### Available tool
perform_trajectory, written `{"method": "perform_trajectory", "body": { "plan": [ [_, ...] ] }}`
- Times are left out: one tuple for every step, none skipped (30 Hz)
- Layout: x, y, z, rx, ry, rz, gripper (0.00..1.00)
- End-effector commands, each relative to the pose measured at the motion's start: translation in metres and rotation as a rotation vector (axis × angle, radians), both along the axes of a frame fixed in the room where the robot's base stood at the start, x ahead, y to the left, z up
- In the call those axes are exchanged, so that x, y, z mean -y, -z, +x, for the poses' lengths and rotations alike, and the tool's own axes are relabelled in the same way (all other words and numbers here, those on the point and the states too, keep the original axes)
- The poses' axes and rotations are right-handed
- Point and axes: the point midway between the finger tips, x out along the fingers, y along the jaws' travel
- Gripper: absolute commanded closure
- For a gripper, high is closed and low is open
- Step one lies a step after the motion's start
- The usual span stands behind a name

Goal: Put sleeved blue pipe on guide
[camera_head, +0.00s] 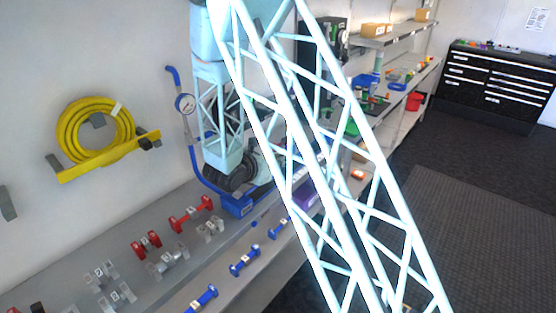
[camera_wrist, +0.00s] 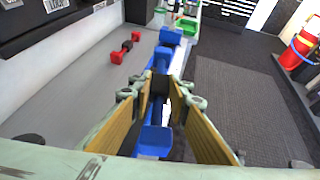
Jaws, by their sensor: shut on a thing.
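In the wrist view my gripper (camera_wrist: 160,92) is shut on a blue pipe (camera_wrist: 155,141) with thick block-like ends. One end is close to the camera and the other points away. A dark sleeve (camera_wrist: 160,84) shows around its middle, between the fingertips. The head view shows pale metal brackets (camera_head: 167,263) on the grey bench. I cannot tell which one is the guide. Several blue pipes (camera_head: 245,262) lie along the lower ledge there. My gripper cannot be made out in the head view, where my lattice arm covers much of the middle.
Red pipes (camera_head: 190,213) lie on the bench, and one shows in the wrist view (camera_wrist: 125,47). A yellow hose (camera_head: 96,130) hangs on the wall. A red extinguisher (camera_wrist: 301,45) stands right. The dark floor (camera_head: 470,200) is clear.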

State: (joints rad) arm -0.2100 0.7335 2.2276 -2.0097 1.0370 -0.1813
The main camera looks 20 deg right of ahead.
Motion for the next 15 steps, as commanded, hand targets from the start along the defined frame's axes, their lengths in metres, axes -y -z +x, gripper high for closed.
{"method": "perform_trajectory", "body": {
  "plan": [
    [0.0, 0.0, 0.0, 0.0, 0.0, 0.0, 0.97],
    [0.0, 0.0, 0.0, 0.0, 0.0, 0.0, 0.97],
    [0.0, 0.0, 0.0, 0.0, 0.0, 0.0, 0.97],
    [0.0, 0.0, 0.0, 0.0, 0.0, 0.0, 0.97],
    [0.0, 0.0, 0.0, 0.0, 0.0, 0.0, 0.97],
    [0.0, 0.0, 0.0, 0.0, 0.0, 0.0, 0.97],
    [0.0, 0.0, 0.0, 0.0, 0.0, 0.0, 0.97],
    [0.0, 0.0, 0.0, 0.0, 0.0, 0.0, 0.97],
    [-0.001, -0.001, 0.001, 0.001, -0.001, 0.0, 0.97],
    [-0.002, -0.001, 0.001, 0.001, -0.002, 0.0, 0.97],
    [-0.003, -0.002, 0.001, 0.001, -0.002, -0.001, 0.97],
    [-0.005, -0.003, 0.002, 0.001, -0.004, -0.001, 0.97],
    [-0.007, -0.004, 0.002, 0.001, -0.007, -0.002, 0.97],
    [-0.01, -0.005, 0.003, 0.001, -0.008, -0.002, 0.97],
    [-0.014, -0.007, 0.004, 0.002, -0.013, -0.003, 0.97]
  ]
}}
